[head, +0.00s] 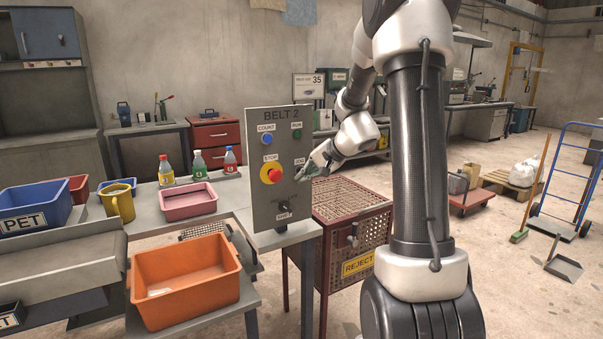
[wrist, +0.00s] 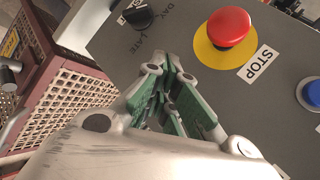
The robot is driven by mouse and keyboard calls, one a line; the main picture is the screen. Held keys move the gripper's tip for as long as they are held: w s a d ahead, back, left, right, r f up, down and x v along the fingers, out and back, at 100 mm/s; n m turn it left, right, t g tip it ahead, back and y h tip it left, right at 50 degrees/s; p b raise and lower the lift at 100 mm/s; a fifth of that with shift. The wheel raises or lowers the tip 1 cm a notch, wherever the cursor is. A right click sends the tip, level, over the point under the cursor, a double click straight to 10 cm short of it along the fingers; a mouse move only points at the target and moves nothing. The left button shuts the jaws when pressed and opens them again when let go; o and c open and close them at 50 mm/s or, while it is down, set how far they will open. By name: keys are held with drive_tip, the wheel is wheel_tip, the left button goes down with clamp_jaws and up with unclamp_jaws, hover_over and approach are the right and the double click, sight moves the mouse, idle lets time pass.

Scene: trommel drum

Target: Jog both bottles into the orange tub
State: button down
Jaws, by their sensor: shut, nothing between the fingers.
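The orange tub (head: 187,285) stands at the lower left, below the end of the grey belt (head: 60,262); a small pale patch shows inside it. No bottle shows on the visible belt or in the visible part of the tub. My gripper (head: 303,175) is shut and empty at the JOG label of the grey BELT 2 panel (head: 262,211). The fingers hide the JOG button; I cannot tell whether they touch it. The wrist view shows the fingers (wrist: 165,78) against the panel.
The panel also has a red STOP button (head: 273,175), blue COUNT button (head: 266,139), green RUN button (head: 297,135) and SHIFT knob (head: 283,208). A pink tray (head: 188,207) and yellow jug (head: 118,203) stand behind the belt. A reject cage (head: 345,235) stands right of the panel.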

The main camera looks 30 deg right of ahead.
drive_tip(key=shift+s, duration=0.55)
drive_tip(key=s, duration=0.5)
drive_tip(key=shift+d, duration=0.1)
idle(0.5)
